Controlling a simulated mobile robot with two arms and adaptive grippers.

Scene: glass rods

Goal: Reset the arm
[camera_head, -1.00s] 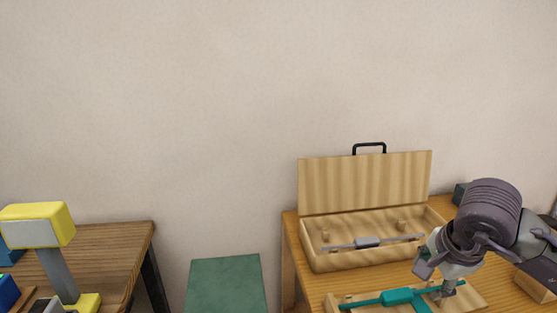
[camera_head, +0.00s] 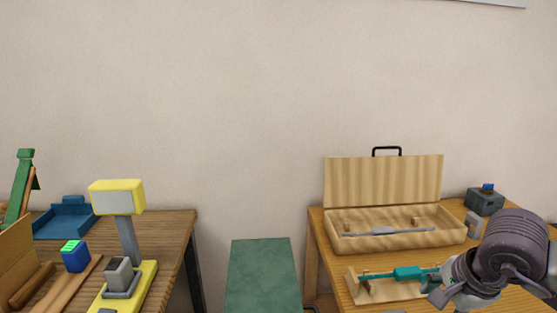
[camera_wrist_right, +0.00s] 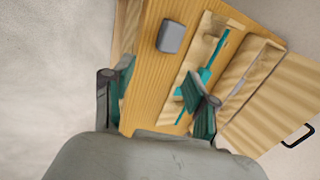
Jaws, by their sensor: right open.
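My right arm comes in from the right in the head view, with its gripper (camera_head: 450,290) over the front right of the right-hand table. In the right wrist view the two fingers of this gripper (camera_wrist_right: 158,98) are spread apart with nothing between them. A teal rod-like piece with a thicker middle (camera_head: 409,273) rests on a wooden holder (camera_head: 372,292) just left of the gripper; the fingers look apart from it. An open wooden case (camera_head: 397,242) behind holds a grey rod with a thicker middle (camera_head: 398,231). My left gripper is not in view.
A grey box with a blue top (camera_head: 485,202) stands at the table's back right. A yellow and grey device (camera_head: 118,197), a blue block (camera_head: 75,256) and a blue tray (camera_head: 65,222) are on the left table. A green-topped stand (camera_head: 262,275) lies between the tables.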

